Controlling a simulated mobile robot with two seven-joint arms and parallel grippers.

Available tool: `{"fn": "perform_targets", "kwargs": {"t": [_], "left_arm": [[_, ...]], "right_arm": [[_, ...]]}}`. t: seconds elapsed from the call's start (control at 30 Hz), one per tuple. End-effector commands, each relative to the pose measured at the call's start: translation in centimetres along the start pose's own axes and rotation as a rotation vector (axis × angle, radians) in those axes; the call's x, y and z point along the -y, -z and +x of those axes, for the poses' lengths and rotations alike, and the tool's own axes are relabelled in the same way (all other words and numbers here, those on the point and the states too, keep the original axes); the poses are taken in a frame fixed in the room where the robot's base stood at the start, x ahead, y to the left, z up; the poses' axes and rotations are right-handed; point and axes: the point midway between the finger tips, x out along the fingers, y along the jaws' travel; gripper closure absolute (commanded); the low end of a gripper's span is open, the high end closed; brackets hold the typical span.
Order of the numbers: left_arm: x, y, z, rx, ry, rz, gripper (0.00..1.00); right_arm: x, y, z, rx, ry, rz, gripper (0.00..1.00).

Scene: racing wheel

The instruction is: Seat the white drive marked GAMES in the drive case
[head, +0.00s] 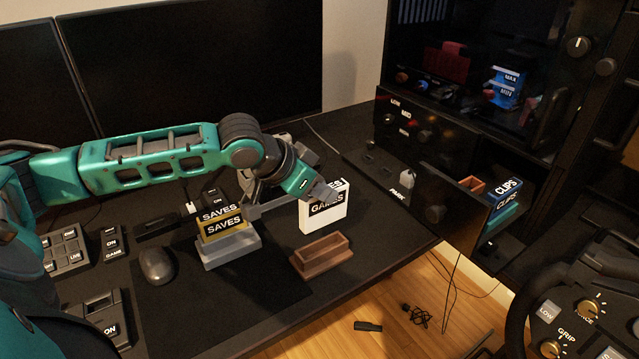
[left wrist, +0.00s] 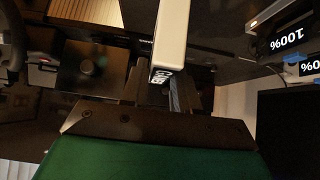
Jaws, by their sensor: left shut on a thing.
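The white drive marked GAMES (head: 322,217) is upright above the desk, its label facing the head camera. My left gripper (head: 321,190) is shut on its top part. In the left wrist view the white drive (left wrist: 172,40) extends away from between the fingers of my left gripper (left wrist: 160,88). A brown open-topped case (head: 322,258), which looks like the drive case, stands on the desk below the drive. Its slot looks empty. The drive appears apart from it, behind and above. My right gripper is not in view.
A yellow drive marked SAVES (head: 222,227) stands in a grey holder (head: 231,251) to the left. A mouse (head: 157,266) lies on the dark mat. An open drawer (head: 455,200) with a blue CLIPS box (head: 507,191) juts out at right. The desk's front edge is close to the brown case.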

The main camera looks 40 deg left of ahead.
Motion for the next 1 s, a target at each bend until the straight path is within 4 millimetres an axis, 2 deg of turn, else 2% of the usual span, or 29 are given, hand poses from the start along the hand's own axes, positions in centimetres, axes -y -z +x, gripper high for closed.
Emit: {"fn": "perform_targets", "kwargs": {"t": [0.5,0.77,1.0], "left_arm": [[0.0,-3.3,3.3,-0.003,0.0,-0.001,1.0],[0.0,-4.0,4.0,-0.003,0.0,-0.001,1.0],[0.0,-4.0,4.0,-0.003,0.0,0.0,1.0]], "right_arm": [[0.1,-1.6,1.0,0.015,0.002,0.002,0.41],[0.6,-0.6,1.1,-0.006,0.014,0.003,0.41],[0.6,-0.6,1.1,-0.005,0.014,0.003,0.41]]}}
